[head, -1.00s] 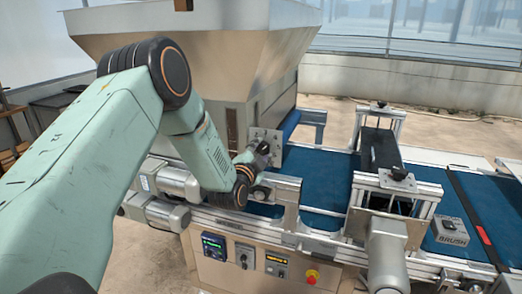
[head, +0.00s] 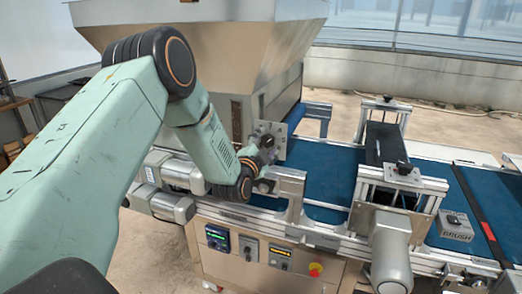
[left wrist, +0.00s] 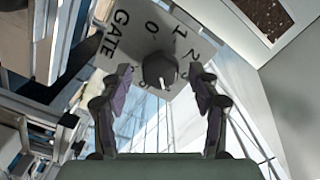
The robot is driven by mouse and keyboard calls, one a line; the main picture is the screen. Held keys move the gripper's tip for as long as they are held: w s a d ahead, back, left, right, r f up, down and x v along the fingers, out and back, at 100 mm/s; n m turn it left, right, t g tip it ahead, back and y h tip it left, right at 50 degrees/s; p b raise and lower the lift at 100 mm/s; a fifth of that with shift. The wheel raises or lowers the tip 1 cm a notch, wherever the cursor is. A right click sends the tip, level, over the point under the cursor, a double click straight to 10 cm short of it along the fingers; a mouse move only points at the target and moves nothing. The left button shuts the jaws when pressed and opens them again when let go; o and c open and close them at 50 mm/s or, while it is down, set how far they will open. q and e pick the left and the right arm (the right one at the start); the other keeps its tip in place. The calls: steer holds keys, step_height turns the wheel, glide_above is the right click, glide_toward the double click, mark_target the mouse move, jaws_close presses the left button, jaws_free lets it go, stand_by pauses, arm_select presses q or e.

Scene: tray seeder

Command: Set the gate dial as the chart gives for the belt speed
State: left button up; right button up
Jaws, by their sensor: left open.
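The gate dial is a dark knob (left wrist: 160,70) on a pale plate marked GATE, with 0, 1, 2 and 3 legible around it in the left wrist view. In the head view its plate (head: 279,132) is on the hopper's side above the belt. My left gripper (left wrist: 161,88) is open, with one finger on each side of the knob; I cannot tell whether they touch it. The left gripper (head: 262,152) is partly hidden by its wrist in the head view. I cannot make out a chart.
The large metal hopper (head: 190,60) rises behind my arm.

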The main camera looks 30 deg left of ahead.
arm_select(q)
steer(key=v, duration=1.1)
steer(key=shift+s, duration=0.4)
steer(key=shift+f, duration=0.1)
steer(key=s+d+f+n+g+h+b, duration=0.1)
steer(key=s+d+f+n+g+b, duration=0.15)
steer(key=f, duration=0.45)
steer(key=s+d+f+n+g+h+b, duration=0.1)
steer(key=s+d+f+n+g+h, duration=0.2)
steer(key=f, duration=0.5)
steer(key=s+d+f+n+g+b, duration=0.25)
steer(key=s+d+f, duration=0.2)
steer(key=f, duration=0.25)
steer(key=s+d+f+g+b, duration=0.1)
steer(key=s+f+g+b, duration=0.2)
steer(key=s+f, duration=0.5)
steer(key=s+d+f+g+b, duration=0.2)
steer(key=s+f+b, duration=0.3)
steer(key=s+f, duration=0.3)
steer(key=s+d+f+n+g+b, duration=0.1)
steer(key=s+f+g+b, duration=0.3)
steer(key=s+f, duration=0.4)
steer(key=shift+s+d, duration=0.75)
steer(key=shift+s, duration=0.6)
